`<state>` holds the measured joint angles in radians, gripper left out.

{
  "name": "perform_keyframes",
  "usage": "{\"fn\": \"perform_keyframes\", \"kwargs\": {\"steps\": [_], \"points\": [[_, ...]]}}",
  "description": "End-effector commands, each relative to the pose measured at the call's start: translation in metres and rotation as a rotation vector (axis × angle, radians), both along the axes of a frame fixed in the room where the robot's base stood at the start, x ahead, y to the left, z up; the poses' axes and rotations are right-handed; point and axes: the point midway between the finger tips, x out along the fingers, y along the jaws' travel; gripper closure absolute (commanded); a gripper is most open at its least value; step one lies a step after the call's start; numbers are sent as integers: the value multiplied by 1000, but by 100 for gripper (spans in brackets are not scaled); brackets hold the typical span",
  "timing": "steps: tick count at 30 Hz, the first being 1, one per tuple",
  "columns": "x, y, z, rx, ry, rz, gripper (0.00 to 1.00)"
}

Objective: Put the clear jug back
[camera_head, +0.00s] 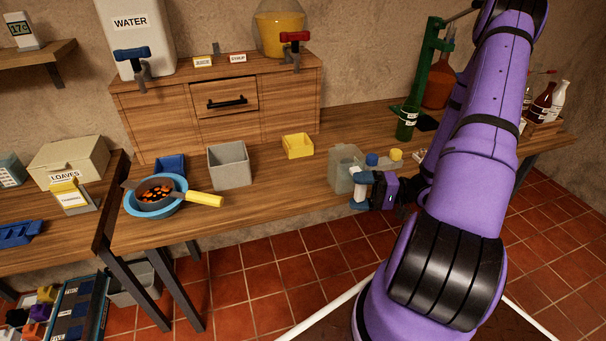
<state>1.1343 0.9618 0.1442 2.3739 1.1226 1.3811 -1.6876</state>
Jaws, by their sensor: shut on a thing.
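The clear jug (345,164) is a see-through, greyish container near the front edge of the wooden table, right of the middle. My gripper (362,190) is at the jug's right front side and is shut on it, by a pale handle-like part. The jug looks upright. I cannot tell whether its base touches the table. My purple arm comes in from the right and hides part of the table behind it.
A grey bin (229,166), a yellow bin (298,146) and a blue bowl (155,203) with a pan stand to the left. A green bottle (407,122) stands behind. The wooden cabinet (215,105) carries a water tank (135,38) and a yellow-filled dispenser (279,30). Bare table (270,190) lies left of the jug.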

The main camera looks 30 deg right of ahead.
Motion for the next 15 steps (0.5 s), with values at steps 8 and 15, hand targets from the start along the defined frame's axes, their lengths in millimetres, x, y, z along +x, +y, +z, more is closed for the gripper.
{"fn": "perform_keyframes", "kwargs": {"steps": [8,15], "points": [[13,4,-1,-2,-3,3,41],[65,17,-6,0,-4,3,41]]}}
